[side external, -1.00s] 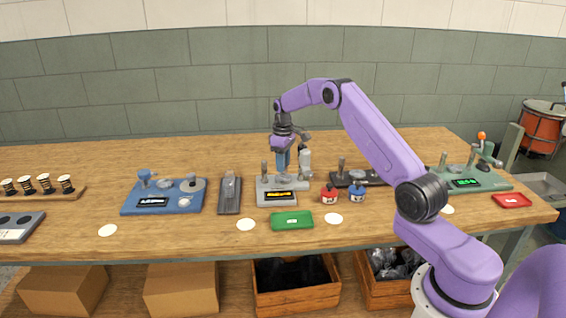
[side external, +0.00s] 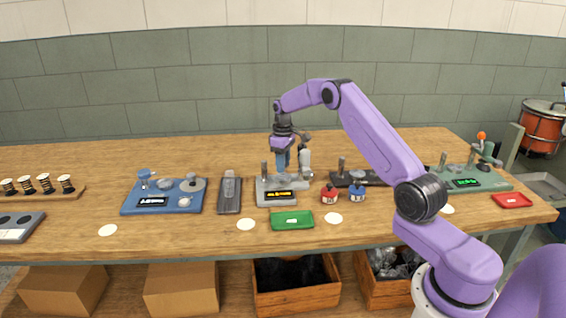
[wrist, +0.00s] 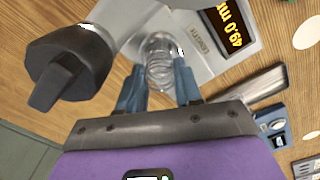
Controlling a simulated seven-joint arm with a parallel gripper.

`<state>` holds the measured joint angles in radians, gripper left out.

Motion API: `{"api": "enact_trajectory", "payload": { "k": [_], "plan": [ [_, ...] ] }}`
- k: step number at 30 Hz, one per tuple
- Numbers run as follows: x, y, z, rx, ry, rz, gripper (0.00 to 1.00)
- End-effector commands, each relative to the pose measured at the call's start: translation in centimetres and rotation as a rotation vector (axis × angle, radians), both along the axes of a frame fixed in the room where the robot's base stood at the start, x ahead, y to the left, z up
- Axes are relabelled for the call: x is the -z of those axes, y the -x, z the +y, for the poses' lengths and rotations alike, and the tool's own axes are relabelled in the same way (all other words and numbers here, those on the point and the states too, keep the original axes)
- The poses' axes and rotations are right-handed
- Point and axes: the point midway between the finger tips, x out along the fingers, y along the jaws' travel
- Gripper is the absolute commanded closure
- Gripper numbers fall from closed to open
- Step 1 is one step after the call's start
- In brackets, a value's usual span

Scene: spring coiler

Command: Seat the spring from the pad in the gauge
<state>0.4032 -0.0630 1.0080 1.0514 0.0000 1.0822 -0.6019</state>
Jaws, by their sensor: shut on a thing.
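The gauge (side external: 275,197) is a small grey machine with an amber display, in the middle of the bench. Its display reads about 49.0 in the wrist view (wrist: 222,30), cut off at the edge. A clear-looking wire spring (wrist: 158,58) stands between my two blue fingers, over the grey body of the gauge. My gripper (side external: 283,166) is shut on the spring, and it also shows in the wrist view (wrist: 158,76). Whether the spring's lower end touches the gauge I cannot tell. In the side view my fingers hide the spring.
A grey part with a dark knob (wrist: 68,62) stands close beside my fingers. A dark grey block (side external: 229,193) and blue machine (side external: 157,200) stand left. White discs (side external: 246,225) lie along the front.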

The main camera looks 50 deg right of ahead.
Motion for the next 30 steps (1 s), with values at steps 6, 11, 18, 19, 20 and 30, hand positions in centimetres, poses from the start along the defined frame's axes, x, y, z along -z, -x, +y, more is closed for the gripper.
{"api": "enact_trajectory", "payload": {
  "k": [6,11,18,19,20,30],
  "plan": [
    [0.40,0.00,0.01,0.000,0.000,0.000,0.83],
    [0.69,0.00,0.01,0.000,0.000,0.000,0.83],
    [0.96,0.00,0.00,0.000,0.000,0.000,0.83],
    [0.96,0.00,0.00,0.000,0.000,0.000,0.83],
    [0.96,0.00,0.00,0.000,0.000,0.000,0.83],
    [0.94,0.00,-0.01,0.000,0.000,0.000,0.46]
  ]
}}
